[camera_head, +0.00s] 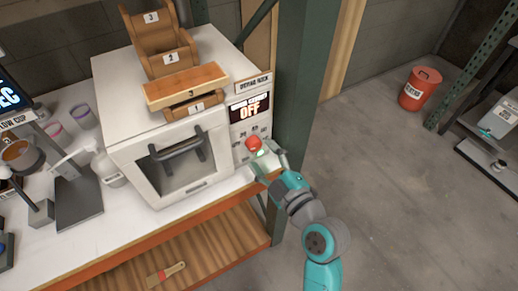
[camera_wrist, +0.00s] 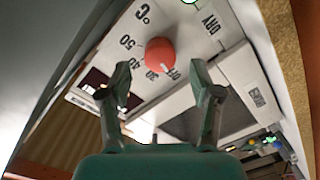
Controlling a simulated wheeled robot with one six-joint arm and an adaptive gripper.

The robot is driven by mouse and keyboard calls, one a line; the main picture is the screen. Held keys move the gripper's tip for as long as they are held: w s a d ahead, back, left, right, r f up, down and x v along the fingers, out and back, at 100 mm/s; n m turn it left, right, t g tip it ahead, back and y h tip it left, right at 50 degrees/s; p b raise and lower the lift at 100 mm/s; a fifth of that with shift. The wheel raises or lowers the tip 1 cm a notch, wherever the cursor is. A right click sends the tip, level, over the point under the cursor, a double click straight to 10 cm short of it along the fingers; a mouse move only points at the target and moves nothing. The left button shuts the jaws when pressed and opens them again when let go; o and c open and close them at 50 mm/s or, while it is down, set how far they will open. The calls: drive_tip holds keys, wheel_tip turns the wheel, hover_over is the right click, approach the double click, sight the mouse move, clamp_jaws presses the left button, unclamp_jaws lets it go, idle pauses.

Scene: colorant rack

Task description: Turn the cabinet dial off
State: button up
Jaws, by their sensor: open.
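The white drying cabinet (camera_head: 120,80) stands on the bench in the head view. Its right front panel has a lit display (camera_head: 249,108) reading OFF. Below it is the red dial (camera_head: 254,143), which also shows in the wrist view (camera_wrist: 159,52). Labels around the dial include 30, 40, 50, °C, OFF and DRY; the OFF label sits just below it in the wrist view. My gripper (camera_head: 264,158) is right in front of the dial. In the wrist view my gripper (camera_wrist: 160,76) is open, with fingers apart either side below the dial, not closed on it.
Wooden numbered boxes (camera_head: 160,35) are stacked on the cabinet. A dark green post (camera_head: 300,80) rises close to the right of the panel. The cabinet door handle (camera_head: 178,146) sticks out at left. Open floor lies right, with a red bucket (camera_head: 419,88) farther back.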

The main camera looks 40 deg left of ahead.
drive_tip(key=v, duration=0.8)
drive_tip(key=shift+s+d, duration=0.15)
drive_tip(key=shift+d, duration=0.15)
